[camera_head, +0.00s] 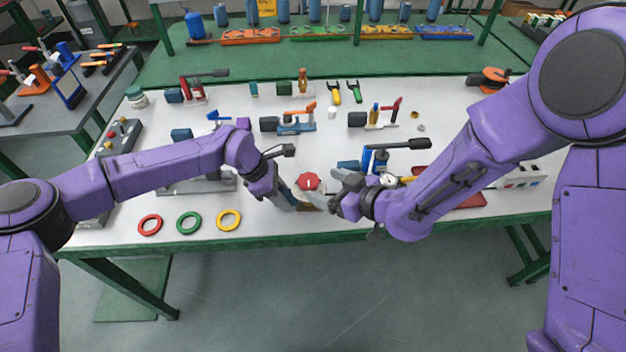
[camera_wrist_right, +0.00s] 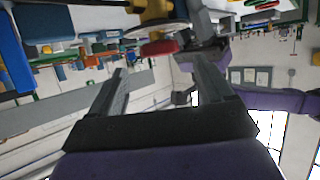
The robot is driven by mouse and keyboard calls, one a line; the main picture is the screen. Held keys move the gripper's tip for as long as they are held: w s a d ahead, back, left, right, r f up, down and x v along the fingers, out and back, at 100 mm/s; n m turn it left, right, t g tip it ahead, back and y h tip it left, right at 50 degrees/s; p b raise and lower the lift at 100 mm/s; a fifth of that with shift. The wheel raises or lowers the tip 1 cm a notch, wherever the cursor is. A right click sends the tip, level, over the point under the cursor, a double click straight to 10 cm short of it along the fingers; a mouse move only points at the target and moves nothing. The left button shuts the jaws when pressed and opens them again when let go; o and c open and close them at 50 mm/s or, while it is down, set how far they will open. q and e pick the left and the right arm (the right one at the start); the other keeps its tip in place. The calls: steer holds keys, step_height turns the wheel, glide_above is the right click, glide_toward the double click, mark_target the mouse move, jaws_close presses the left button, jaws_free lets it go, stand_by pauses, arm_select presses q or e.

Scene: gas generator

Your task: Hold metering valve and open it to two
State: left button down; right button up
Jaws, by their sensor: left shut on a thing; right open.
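The metering valve has a red round knob (camera_head: 308,182) with a white mark, near the front middle of the table. In the right wrist view the red knob (camera_wrist_right: 160,48) is edge-on beside a silver disc, with a brass-coloured part beyond. My left gripper (camera_head: 296,203) is shut on the metering valve just left of and below the knob; the fingers hide most of the body. My right gripper (camera_head: 323,188) is open, just right of the knob. In the right wrist view its two fingers (camera_wrist_right: 162,80) are spread with nothing between them, and the knob is beyond their tips.
A blue valve with a black handle (camera_head: 398,145) stands close behind my right gripper. Several other valves stand farther back on the white table (camera_head: 240,92).

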mark_target(308, 179)
steer(key=x, duration=0.5)
steer(key=c, duration=1)
steer(key=shift+c, duration=0.2)
steer(key=shift+n+g+y, duration=0.3)
steer(key=shift+y, duration=0.1)
steer(key=n+g+y, duration=0.1)
steer(key=n+g, duration=0.1)
steer(key=w+n+g+y, duration=0.1)
steer(key=n+g+y, duration=0.1)
steer(key=n+g, duration=0.1)
steer(key=shift+d+n+g, duration=0.2)
steer(key=shift+n+g, duration=0.1)
steer(key=n+g, duration=0.4)
steer(key=g, duration=0.1)
steer(key=n+g, duration=0.2)
steer(key=shift+w, duration=0.3)
steer(key=shift+g, duration=0.3)
